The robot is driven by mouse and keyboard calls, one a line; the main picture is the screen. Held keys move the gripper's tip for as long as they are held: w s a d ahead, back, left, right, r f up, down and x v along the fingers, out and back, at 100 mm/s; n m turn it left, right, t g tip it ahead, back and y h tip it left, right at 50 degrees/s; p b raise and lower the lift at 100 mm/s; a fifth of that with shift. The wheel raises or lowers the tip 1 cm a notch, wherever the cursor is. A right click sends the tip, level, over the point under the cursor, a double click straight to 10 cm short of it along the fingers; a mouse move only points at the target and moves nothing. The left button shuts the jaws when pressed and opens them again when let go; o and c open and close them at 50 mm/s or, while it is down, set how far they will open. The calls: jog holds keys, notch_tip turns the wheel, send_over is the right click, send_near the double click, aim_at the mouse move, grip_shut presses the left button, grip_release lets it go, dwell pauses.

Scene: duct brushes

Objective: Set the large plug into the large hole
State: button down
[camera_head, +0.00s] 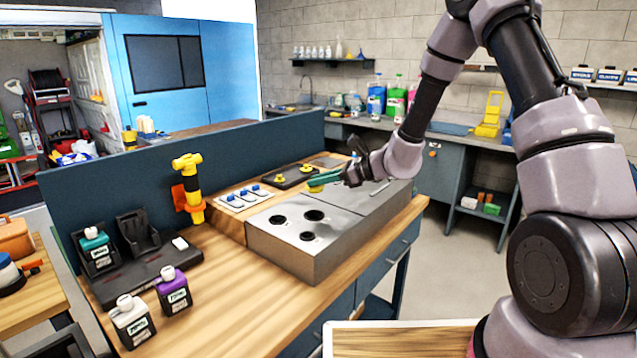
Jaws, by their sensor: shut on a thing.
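A grey metal block (275,245) stands on the wooden bench, with three dark round holes in its left part. The back right hole (314,215) looks the largest. Another hole (278,219) is to its left and a smaller one (307,237) is in front. My gripper (320,181) reaches in from the right, over the back edge of the block, behind the holes. Its green fingers are shut on a small yellow piece (315,189), which looks like the large plug. The fingers hide most of it. It is apart from the holes.
A dark tray (296,178) with yellow plugs and a white tray (240,200) with blue-topped pieces lie behind the block. A yellow tool (188,185) stands upright at left. Bottles (133,322) stand front left. The bench front is clear.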

jog(key=shift+m+y, duration=0.3)
jog(key=shift+y, duration=0.5)
jog(key=shift+f, duration=3.9)
jog(key=shift+f, duration=0.6)
jog(key=c, duration=1)
grip_release()
jog(key=shift+c, duration=0.2)
jog(key=shift+v, duration=5.5)
